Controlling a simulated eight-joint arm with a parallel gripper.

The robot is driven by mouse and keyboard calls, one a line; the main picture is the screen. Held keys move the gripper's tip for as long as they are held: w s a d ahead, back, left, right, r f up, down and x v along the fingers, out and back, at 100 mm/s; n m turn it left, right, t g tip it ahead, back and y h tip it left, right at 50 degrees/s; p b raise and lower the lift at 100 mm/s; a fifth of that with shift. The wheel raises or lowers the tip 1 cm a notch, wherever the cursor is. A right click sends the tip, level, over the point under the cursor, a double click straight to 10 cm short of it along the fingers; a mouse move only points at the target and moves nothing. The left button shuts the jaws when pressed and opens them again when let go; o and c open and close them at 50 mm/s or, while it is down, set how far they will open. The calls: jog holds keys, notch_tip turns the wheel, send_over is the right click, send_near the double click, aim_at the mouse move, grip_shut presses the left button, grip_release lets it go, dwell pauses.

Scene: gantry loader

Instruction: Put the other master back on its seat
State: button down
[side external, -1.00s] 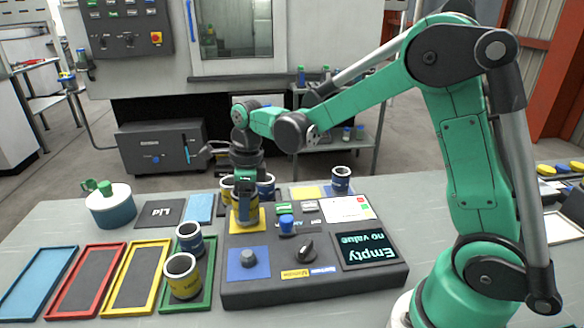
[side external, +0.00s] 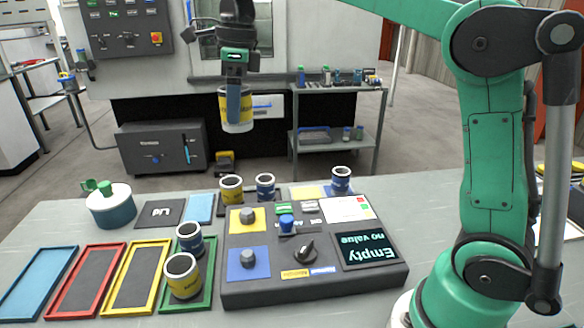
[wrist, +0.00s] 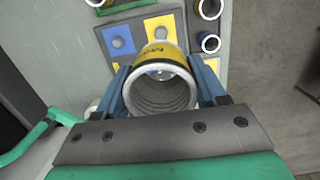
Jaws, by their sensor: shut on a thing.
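My gripper (side external: 233,112) is shut on a yellow-banded ring (side external: 244,122) and holds it high above the back of the bench. In the wrist view the ring (wrist: 160,92) sits between the blue fingers, its open bore facing the camera. Dark lettering shows on its band. Behind the console are a bare yellow pad (side external: 305,192) and a blue-banded ring (side external: 341,179) at the blue pad beside it. Another yellow-banded ring (side external: 231,189) and a blue-banded ring (side external: 265,186) stand left of these pads.
The console (side external: 318,262) has a yellow square and a blue square, each with a bare grey knob; its screen reads "Empty no value". Two rings stand at the green-framed tray (side external: 207,292). Red, yellow and blue trays lie left. A lidded pot (side external: 110,208) stands behind them.

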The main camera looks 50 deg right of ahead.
jog(key=shift+s+d+f+m+h, duration=0.1)
jog(key=shift+s+d+f+m, duration=0.6)
jog(key=shift+d+f, duration=2.65)
jog(key=shift+d+f+m+h, duration=0.1)
jog(key=shift+d+f+m, duration=1.2)
jog(key=shift+d+f, duration=2.05)
jog(key=shift+s+d+f+m+h, duration=0.1)
jog(key=shift+s+d+f+m, duration=0.25)
jog(key=shift+d+f+m, duration=2.7)
jog(key=f+n, duration=0.1)
jog(key=a+f+n, duration=0.2)
jog(key=n, duration=0.1)
jog(key=shift+f, duration=0.2)
grip_release()
notch_tip(320, 180, up, 9)
